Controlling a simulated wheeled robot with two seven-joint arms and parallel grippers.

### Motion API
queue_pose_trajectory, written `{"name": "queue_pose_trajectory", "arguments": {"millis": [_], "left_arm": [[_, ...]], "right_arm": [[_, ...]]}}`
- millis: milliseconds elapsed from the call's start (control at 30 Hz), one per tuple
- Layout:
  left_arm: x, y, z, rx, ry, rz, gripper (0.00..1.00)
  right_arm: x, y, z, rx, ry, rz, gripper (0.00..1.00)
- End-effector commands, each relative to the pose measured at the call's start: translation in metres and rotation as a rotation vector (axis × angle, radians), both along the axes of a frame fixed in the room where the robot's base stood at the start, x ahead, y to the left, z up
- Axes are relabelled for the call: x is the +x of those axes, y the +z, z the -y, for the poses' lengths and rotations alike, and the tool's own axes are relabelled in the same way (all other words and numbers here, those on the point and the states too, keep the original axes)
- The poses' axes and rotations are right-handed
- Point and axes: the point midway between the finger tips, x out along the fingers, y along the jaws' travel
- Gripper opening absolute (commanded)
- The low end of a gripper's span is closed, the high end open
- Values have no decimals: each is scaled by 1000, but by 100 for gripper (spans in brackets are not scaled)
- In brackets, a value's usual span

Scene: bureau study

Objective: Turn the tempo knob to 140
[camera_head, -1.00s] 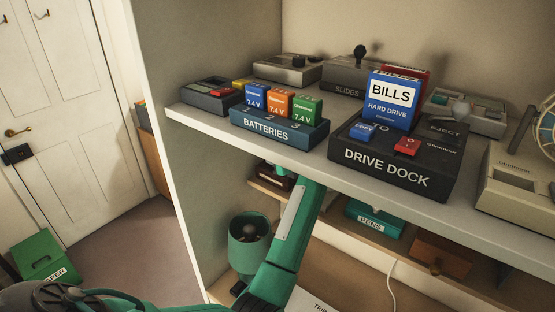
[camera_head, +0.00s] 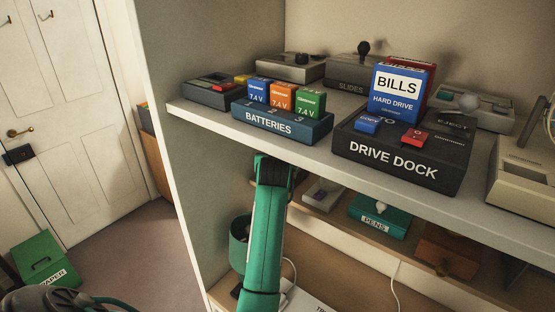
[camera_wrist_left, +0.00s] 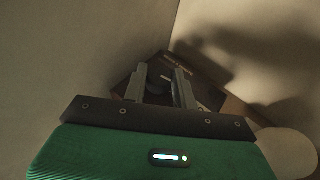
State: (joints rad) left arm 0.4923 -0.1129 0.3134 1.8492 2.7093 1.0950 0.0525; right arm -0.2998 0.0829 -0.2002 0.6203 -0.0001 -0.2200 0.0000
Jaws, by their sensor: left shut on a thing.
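A dark, flat box (camera_wrist_left: 188,72) with small unreadable lettering sits in a corner in the left wrist view. A dark round knob (camera_wrist_left: 155,76) shows between the fingers of my left gripper (camera_wrist_left: 158,86), which is shut on it. I cannot read a tempo number or a pointer on it. In the head view my green left arm reaches up under the shelf, and its gripper and the box are hidden there. My right gripper is in neither view.
The upper shelf (camera_head: 285,157) hangs over my left arm. It carries a batteries block (camera_head: 282,126) and a drive dock (camera_head: 395,158). Walls stand close around the dark box.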

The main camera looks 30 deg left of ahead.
Motion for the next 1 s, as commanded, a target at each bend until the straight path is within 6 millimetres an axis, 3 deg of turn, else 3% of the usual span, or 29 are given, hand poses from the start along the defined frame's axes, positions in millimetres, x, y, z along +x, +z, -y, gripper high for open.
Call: {"name": "queue_pose_trajectory", "arguments": {"millis": [633, 667, 733, 1000], "left_arm": [[0, -1, -1, 0, -52, -2, 5], [0, -1, -1, 0, -52, -2, 34], [0, -1, -1, 0, -52, -2, 47], [0, 0, -1, -1, -52, -2, 49]], "right_arm": [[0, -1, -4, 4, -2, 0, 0], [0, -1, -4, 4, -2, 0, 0], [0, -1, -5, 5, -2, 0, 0], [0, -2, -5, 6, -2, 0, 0]]}}
